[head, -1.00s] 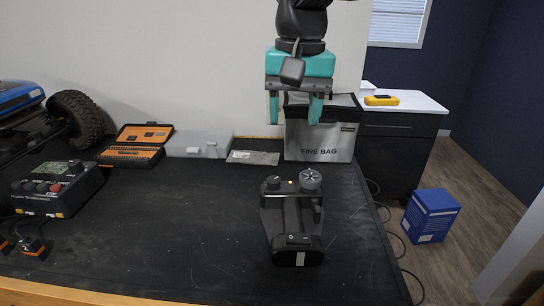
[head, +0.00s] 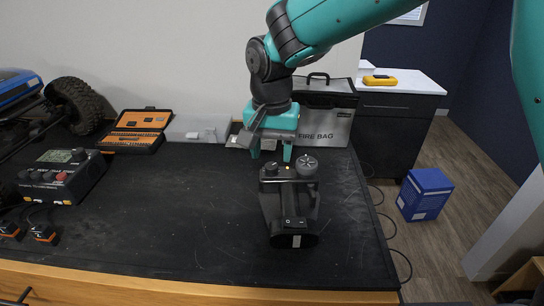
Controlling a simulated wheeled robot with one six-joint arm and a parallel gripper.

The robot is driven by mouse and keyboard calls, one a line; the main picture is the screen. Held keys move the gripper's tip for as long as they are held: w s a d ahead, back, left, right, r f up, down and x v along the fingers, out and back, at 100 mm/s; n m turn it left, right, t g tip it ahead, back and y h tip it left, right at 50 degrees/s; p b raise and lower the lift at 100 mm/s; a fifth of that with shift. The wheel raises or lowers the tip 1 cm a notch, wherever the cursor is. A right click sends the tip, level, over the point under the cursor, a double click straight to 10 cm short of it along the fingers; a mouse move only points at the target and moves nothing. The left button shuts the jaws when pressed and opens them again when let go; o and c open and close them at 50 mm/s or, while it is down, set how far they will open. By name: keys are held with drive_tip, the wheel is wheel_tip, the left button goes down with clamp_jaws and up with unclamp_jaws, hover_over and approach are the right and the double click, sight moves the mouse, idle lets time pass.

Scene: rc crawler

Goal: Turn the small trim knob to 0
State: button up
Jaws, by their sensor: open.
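A black handheld controller (head: 297,232) stands on the black bench mat. A larger grey round dial (head: 307,165) is at its top right. A small dark knob (head: 270,169) is at its top left, with a small orange light between them. This is likely the trim knob; its pointer and any 0 mark are too small to read. My gripper (head: 271,155) is teal, open and empty, pointing down. Its fingertips appear just above and behind the small knob in the picture; I cannot tell the gap or whether they touch.
A grey fire bag (head: 325,125) stands at the back right. An open orange-and-black tool case (head: 137,130) and a grey box with red and dark buttons (head: 62,176) are at the left, near a blue vehicle with a large tyre (head: 76,104). The mat (head: 150,225) in front is clear.

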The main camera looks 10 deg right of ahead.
sight(271, 165)
drive_tip(key=shift+f, duration=1.6)
drive_tip(key=shift+c, duration=0.2)
drive_tip(key=c, duration=0.9)
drive_tip(key=shift+n, duration=0.3)
drive_tip(key=n+p, duration=0.1)
drive_tip(key=n, duration=0.8)
